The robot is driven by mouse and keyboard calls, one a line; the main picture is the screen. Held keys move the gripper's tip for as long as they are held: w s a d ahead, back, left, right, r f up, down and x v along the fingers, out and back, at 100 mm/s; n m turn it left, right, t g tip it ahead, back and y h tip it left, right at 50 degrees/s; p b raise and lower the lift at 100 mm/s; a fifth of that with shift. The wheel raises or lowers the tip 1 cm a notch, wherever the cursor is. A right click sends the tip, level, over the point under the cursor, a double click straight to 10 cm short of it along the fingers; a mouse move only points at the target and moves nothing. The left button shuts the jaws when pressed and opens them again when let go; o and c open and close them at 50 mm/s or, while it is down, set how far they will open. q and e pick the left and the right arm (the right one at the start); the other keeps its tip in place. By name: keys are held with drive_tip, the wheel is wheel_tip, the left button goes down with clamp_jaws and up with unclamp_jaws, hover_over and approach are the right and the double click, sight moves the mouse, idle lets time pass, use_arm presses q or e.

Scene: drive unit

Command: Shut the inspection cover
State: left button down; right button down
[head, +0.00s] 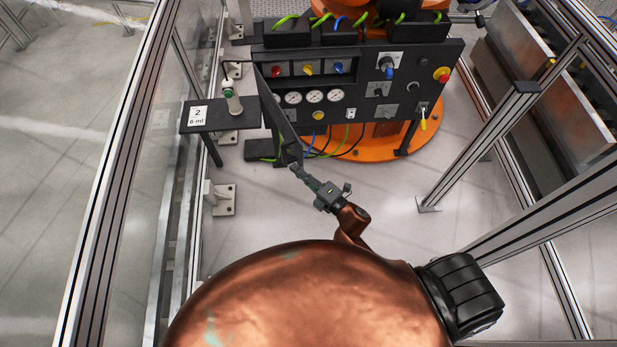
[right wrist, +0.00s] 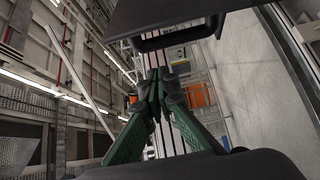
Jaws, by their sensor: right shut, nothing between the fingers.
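The inspection cover (head: 274,112) is a dark flat panel at the left of the black control panel (head: 400,75). It stands swung open, seen nearly edge-on, its lower end toward me. In the right wrist view the cover (right wrist: 175,15) fills the top, with a dark bar handle (right wrist: 172,37). My right gripper (head: 294,168) is at the cover's near lower end. Its green fingers (right wrist: 157,78) are shut and empty, tips close to the handle; I cannot tell if they touch. My left gripper is not in view.
Gauges (head: 314,96) and coloured knobs (head: 308,69) show beside the open cover. A small black shelf (head: 205,122) with a white-and-green bottle (head: 233,98) stands close at left. Metal frame posts (head: 500,120) flank both sides.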

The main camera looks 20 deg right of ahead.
sight(302, 161)
drive_tip(key=shift+w+d+p, duration=0.35)
drive_tip(key=shift+w+d, duration=1.1)
drive_tip(key=shift+w, duration=0.05)
drive_tip(key=shift+d, duration=0.15)
